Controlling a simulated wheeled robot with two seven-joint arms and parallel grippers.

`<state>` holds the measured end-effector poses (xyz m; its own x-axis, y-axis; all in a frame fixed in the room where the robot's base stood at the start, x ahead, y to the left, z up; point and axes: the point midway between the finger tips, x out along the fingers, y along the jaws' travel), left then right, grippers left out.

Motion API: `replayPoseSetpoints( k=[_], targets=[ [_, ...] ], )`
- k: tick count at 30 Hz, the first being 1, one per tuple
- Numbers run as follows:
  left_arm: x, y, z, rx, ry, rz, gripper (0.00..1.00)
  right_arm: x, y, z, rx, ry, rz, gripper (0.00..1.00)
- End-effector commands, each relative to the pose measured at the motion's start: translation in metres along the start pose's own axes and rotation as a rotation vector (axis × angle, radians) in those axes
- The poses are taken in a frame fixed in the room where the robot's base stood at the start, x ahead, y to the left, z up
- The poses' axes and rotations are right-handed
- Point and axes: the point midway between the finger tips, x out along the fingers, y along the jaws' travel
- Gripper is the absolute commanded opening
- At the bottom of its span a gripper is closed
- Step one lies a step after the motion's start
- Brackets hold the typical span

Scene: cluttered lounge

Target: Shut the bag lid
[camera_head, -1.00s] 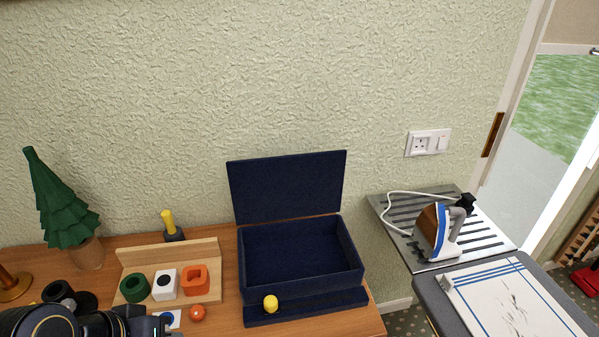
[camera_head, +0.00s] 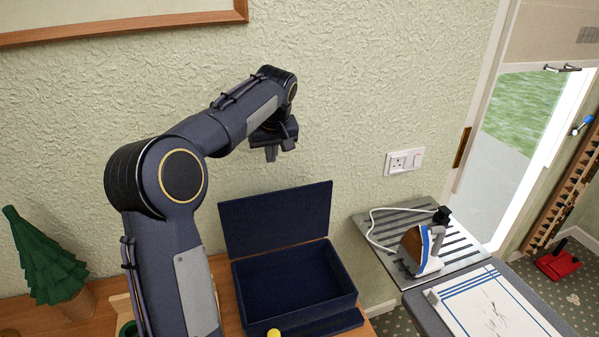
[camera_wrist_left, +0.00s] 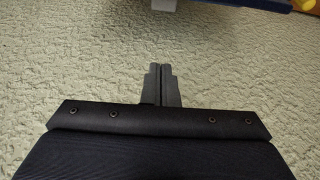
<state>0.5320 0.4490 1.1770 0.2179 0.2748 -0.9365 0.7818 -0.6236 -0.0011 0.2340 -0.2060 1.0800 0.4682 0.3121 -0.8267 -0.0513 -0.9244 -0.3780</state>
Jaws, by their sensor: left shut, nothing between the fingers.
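A dark blue open box, the bag (camera_head: 294,286), sits on the wooden table in the head view. Its lid (camera_head: 277,217) stands upright at the back near the wall. A strip of dark blue runs along its front with a yellow knob (camera_head: 274,333) by it. My left gripper (camera_head: 271,158) is shut and empty, in the air above the lid, in front of the wall. In the left wrist view its fingers (camera_wrist_left: 160,70) are together against the wall, and a dark blue edge (camera_wrist_left: 262,3) shows at the top. My right gripper is not in view.
A green tree figure (camera_head: 45,258) stands on the table (camera_head: 98,322) at left. An iron (camera_head: 423,246) rests on a grey slatted stand (camera_head: 385,237) to the right, beside a board (camera_head: 490,305). A wall socket (camera_head: 403,161) is above. My arm hides part of the table.

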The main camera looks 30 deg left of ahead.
Motion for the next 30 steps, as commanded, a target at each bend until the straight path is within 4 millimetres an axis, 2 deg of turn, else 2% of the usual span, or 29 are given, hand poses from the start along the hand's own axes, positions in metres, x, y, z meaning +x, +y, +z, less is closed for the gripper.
replayPoseSetpoints(
  k=[5,16,23,30],
  targets=[
    [0.021,-0.001,0.0,-0.002,-0.003,-0.003,0.0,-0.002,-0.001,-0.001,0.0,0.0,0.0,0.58],
    [0.098,-0.001,0.0,0.0,-0.004,-0.001,0.0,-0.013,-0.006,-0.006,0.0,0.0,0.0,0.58],
    [0.087,0.0,0.029,0.002,-0.001,0.001,0.0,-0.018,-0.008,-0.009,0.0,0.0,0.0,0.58],
    [0.085,0.0,0.038,0.0,0.0,0.002,0.0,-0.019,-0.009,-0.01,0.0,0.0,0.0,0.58]
  ],
)
